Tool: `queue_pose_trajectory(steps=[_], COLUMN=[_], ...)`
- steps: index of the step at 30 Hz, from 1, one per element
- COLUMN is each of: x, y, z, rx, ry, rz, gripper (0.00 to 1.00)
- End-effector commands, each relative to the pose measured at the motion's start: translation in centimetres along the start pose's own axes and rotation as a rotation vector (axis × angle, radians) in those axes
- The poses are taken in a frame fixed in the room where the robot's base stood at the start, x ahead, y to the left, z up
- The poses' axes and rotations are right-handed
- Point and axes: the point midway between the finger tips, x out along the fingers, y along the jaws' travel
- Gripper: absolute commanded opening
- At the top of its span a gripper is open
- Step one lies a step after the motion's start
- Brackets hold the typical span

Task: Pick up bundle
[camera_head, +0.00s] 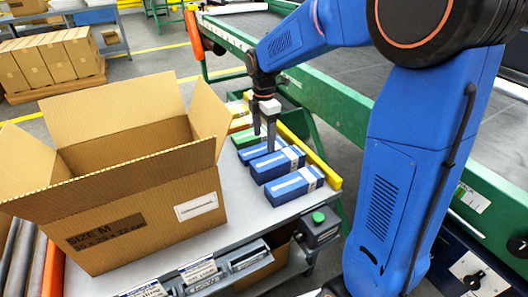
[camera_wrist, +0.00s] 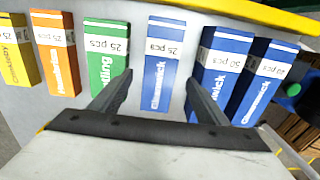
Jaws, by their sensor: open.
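Several flat bundles lie in a row on the grey table. In the wrist view a blue bundle marked 25 pcs (camera_wrist: 166,62) lies between the fingers of my gripper (camera_wrist: 159,76), with a gap on each side. My gripper is open and empty, pointing down over the row; it also shows in the head view (camera_head: 264,143). A green bundle (camera_wrist: 106,55) is just left of it. Two more blue bundles, one marked 50 pcs (camera_wrist: 222,60) and one at the end (camera_wrist: 268,78), lie to the right. An orange bundle (camera_wrist: 56,52) and a yellow bundle (camera_wrist: 17,50) lie farther left.
A large open carton (camera_head: 140,205) stands on the table (camera_head: 245,215) left of the row. A yellow rail (camera_head: 310,155) runs behind the bundles. A green-framed conveyor (camera_head: 335,98) stands beyond. A box with a green button (camera_head: 319,217) sits at the table's corner.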

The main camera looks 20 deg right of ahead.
Motion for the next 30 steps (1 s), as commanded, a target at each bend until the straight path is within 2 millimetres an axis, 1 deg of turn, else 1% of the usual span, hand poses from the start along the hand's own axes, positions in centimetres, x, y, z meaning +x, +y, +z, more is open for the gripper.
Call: queue_pose_trajectory(steps=[1, 3, 6, 9, 17, 18, 20, 21, 24, 30], x=[0.8, 1.9, 3.1, 3.9, 4.1, 4.1, 4.1, 4.1, 4.1, 4.1], y=[-0.1, 0.0, 0.0, 0.0, 0.0, 0.0, 0.0, 0.0, 0.0, 0.0], z=[0.1, 0.1, 0.1, 0.1, 0.1, 0.1, 0.1, 0.1, 0.1, 0.1], rx=[0.000, 0.000, 0.000, 0.000, 0.000, 0.000, 0.000, 0.000, 0.000, 0.000], ry=[0.000, 0.000, 0.000, 0.000, 0.000, 0.000, 0.000, 0.000, 0.000, 0.000], rz=[-0.003, -0.004, -0.003, -0.002, -0.001, -0.001, -0.001, -0.001, -0.001, 0.000], gripper=[0.69, 0.69, 0.69, 0.69, 0.69, 0.66, 0.52, 0.42, 0.21, 0.20])
